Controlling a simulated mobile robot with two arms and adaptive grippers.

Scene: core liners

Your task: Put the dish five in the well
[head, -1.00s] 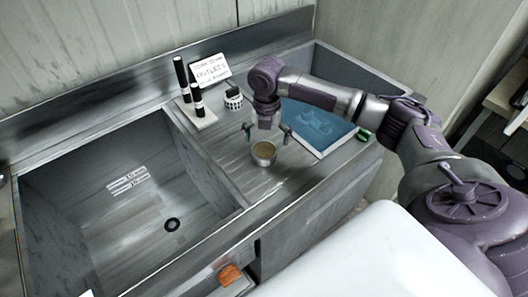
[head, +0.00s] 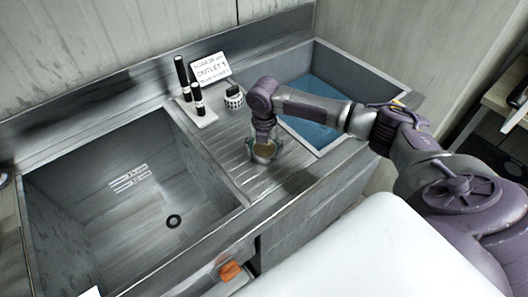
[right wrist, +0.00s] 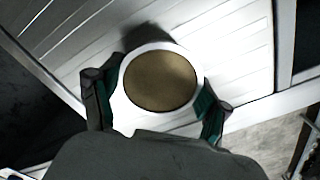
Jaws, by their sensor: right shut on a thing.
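A small round metal dish (head: 264,151) with a tan inside stands on the ridged drainboard between the two basins. It fills the middle of the right wrist view (right wrist: 160,81), seen from above. My right gripper (head: 264,147) is shut on the dish, with one green-padded finger on each side of its rim. Whether the dish touches the drainboard is hard to tell. Two basins are in the head view: a large dry left one (head: 100,205) with a drain and scale marks, and a right one holding blue water (head: 312,128). My left gripper is out of view.
A small stand (head: 199,114) with black cylinders, a sign reading "OUTLET" (head: 211,70) and a small black-and-white container (head: 233,97) stand at the back of the drainboard. An orange item (head: 230,271) is at the front below. The drainboard's front part is clear.

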